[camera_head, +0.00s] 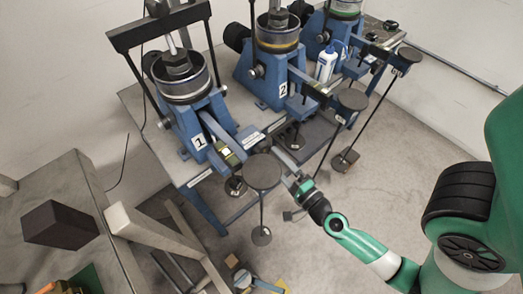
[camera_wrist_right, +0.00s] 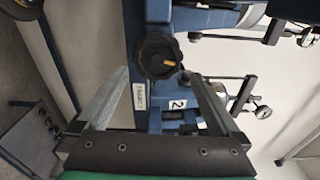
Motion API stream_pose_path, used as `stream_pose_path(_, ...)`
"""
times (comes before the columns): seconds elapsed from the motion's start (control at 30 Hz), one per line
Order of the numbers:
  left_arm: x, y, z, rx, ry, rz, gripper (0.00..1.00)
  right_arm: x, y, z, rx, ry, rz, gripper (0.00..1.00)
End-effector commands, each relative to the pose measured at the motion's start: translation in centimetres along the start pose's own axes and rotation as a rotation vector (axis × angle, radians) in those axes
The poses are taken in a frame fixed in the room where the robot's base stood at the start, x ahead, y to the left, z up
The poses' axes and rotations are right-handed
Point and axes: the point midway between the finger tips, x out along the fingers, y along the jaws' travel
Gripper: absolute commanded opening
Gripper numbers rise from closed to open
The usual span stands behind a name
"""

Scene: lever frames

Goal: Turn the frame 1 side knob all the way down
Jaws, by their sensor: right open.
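Frame 1 (camera_head: 199,141) is a blue lever frame with a number 1 plate, a round pot on top and a hanging round weight plate at its front. In the right wrist view, my open fingers (camera_wrist_right: 158,76) point toward a black lobed knob (camera_wrist_right: 158,55) with a yellow mark on a blue body. The knob appears between the fingers, with no contact visible. Which frame it belongs to is unclear. My left gripper is out of view.
Frame 2 (camera_head: 283,90) and a third blue frame (camera_head: 343,30) stand behind frame 1 on the same bench. A white-and-blue bottle (camera_head: 326,64) stands between them. Round plates and hanging rods crowd the bench front. Grey floor (camera_head: 400,135) is open at the right.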

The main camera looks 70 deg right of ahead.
Motion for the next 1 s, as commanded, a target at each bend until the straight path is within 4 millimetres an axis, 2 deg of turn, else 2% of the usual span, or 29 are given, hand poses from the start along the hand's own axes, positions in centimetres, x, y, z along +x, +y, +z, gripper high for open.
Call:
stream_pose_path(0.1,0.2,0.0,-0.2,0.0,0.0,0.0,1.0,-0.7,0.0,-0.6,0.278,0.023,-0.011,1.0)
stream_pose_path(0.2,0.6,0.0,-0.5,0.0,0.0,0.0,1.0,-1.5,-0.2,-0.6,0.478,0.023,-0.02,1.0)
stream_pose_path(0.3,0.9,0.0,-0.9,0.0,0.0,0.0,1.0,-2.4,-0.2,-0.4,0.597,0.01,-0.018,1.0)
stream_pose_path(0.43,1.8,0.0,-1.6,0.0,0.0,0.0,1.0,-4.1,0.0,0.6,0.572,-0.028,0.032,1.0)
stream_pose_path(0.63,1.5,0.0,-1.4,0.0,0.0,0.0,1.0,-3.7,0.3,0.7,0.575,-0.03,0.029,1.0)
stream_pose_path(0.77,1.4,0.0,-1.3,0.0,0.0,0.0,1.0,-2.5,0.3,0.7,0.576,-0.029,0.027,1.0)
stream_pose_path(1.0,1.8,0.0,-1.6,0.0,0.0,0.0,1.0,0.9,0.1,0.9,0.576,-0.03,0.027,1.0)
